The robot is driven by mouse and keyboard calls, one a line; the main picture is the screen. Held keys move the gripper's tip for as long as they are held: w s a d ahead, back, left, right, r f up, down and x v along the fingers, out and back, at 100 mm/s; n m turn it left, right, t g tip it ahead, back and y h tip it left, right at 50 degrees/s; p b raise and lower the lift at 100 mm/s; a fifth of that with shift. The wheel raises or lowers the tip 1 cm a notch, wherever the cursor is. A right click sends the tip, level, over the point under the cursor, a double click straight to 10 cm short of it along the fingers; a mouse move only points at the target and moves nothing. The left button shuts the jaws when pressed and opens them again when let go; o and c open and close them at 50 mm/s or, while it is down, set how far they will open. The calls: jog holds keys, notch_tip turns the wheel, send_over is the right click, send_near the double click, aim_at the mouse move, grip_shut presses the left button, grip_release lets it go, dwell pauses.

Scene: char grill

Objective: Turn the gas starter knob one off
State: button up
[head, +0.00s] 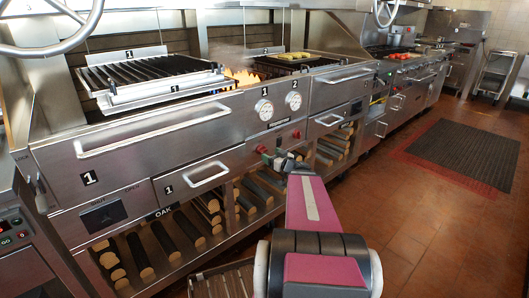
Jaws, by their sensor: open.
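Two small red knobs sit on the steel front panel of the char grill, below two round white gauges marked 1 and 2. The left knob (262,149) is under gauge 1, and the right knob (296,133) is under gauge 2. My gripper (276,158) is at the panel, just right of and slightly below the left knob. It is open and small in the picture; I cannot tell whether it touches the knob. Orange flames (243,77) show at the right side of grate 1 (150,72).
A drawer handle (208,178) and a long bar handle (154,131) stick out left of my gripper. Split logs (190,228) fill the shelf below. The tiled floor (430,230) to the right is open, with a dark mat (465,152) on it.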

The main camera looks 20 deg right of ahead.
aim_at(264, 151)
jog(key=shift+x, duration=2.75)
jog(key=shift+c, duration=0.4)
jog(key=c, duration=0.8)
